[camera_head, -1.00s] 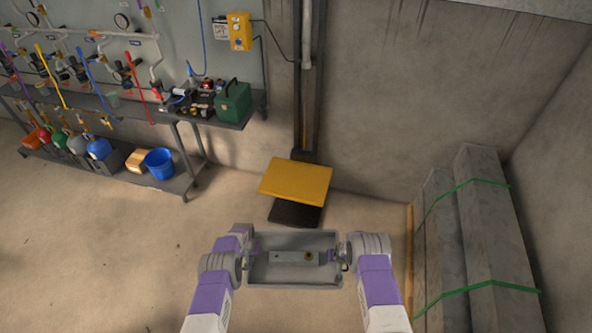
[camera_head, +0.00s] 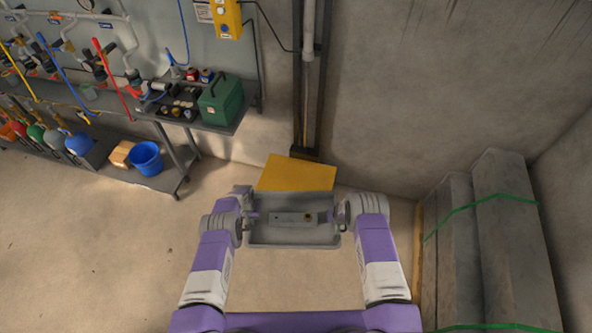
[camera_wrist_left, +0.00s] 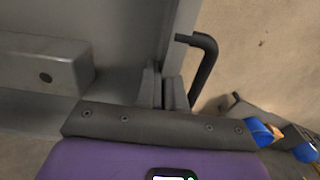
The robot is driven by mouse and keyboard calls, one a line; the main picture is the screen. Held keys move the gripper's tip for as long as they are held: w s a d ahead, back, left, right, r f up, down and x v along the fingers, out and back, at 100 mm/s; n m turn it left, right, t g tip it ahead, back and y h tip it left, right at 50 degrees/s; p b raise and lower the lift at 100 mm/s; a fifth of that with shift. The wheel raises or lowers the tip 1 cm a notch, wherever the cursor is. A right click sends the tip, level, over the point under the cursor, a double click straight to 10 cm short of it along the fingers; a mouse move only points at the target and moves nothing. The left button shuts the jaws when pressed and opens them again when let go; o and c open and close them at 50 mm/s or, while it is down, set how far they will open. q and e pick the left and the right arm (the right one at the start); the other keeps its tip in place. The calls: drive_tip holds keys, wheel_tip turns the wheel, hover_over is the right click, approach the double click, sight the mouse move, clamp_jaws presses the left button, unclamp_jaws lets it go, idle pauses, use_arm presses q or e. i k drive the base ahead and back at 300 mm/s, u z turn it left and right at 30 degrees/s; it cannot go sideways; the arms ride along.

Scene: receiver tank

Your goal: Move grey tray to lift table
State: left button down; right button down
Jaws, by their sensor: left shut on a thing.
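The grey tray (camera_head: 290,238) is held level between my two grippers in the head view, with a flat metal bar with holes (camera_head: 292,217) lying in it. My left gripper (camera_head: 250,216) is shut on the tray's left side. The left wrist view shows its fingers (camera_wrist_left: 163,92) closed on the tray's wall (camera_wrist_left: 178,45), beside a dark bent handle (camera_wrist_left: 205,62). My right gripper (camera_head: 337,214) is at the tray's right side; its fingertips are too small to read. The yellow lift table (camera_head: 297,173) is just beyond the tray, its near part hidden by the tray.
A workbench with a green box (camera_head: 221,102) and a shelf with a blue bucket (camera_head: 146,158) stand at the left. Strapped concrete beams (camera_head: 508,235) stand at the right. A wall with a vertical post is behind the lift table. Floor at left is clear.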

sight(296, 180)
drive_tip(key=i, duration=1.1)
drive_tip(key=z, duration=0.05)
